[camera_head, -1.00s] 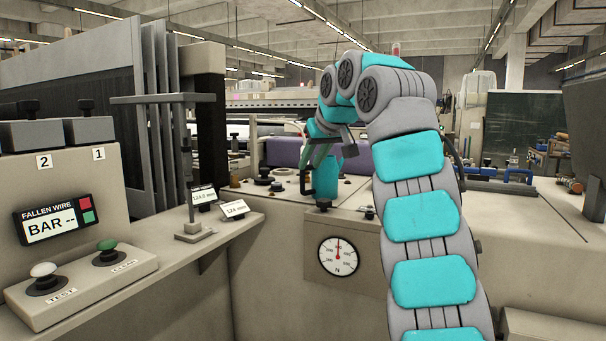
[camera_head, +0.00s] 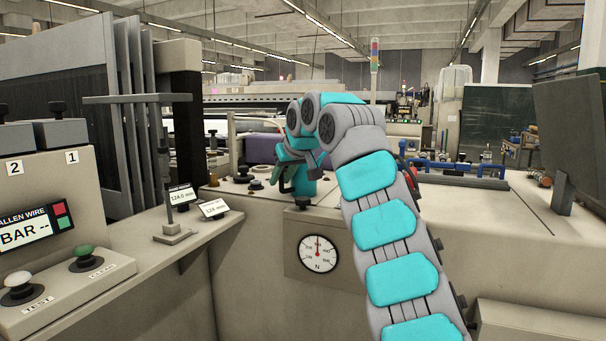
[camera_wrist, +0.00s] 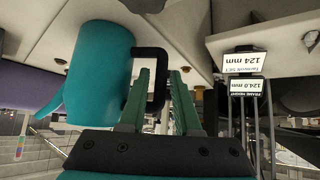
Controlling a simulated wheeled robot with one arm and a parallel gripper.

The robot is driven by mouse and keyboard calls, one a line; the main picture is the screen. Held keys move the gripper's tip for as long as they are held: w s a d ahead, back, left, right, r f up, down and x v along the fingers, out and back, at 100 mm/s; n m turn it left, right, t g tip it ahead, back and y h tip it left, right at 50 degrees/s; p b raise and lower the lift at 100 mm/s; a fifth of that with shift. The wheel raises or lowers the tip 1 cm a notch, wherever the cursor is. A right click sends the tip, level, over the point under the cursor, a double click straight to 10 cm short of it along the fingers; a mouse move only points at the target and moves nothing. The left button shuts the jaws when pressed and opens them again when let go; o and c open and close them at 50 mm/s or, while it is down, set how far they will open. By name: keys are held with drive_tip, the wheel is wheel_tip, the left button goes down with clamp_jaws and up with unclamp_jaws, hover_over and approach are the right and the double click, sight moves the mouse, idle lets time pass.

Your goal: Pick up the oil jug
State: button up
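The oil jug is a teal cylinder with a black loop handle. In the head view the jug (camera_head: 304,184) stands on the machine top, partly covered by my arm. In the upside-down wrist view the jug (camera_wrist: 97,75) is at the left, its handle pointing toward the picture's middle. My gripper (camera_wrist: 160,80) has two green fingers set apart. One finger overlaps the handle's opening and the other lies beyond its outer bar, with visible gaps. In the head view my gripper (camera_head: 274,174) is at the jug's left side, mostly hidden by my wrist.
A round dial (camera_head: 318,254) is on the machine's front. Black knobs (camera_head: 242,174) sit close by. A purple roll (camera_head: 262,150) lies behind.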

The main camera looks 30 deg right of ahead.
drive_tip(key=shift+p+x, duration=0.3)
drive_tip(key=shift+x, duration=1.2)
clamp_jaws()
drive_tip(key=shift+r, duration=0.1)
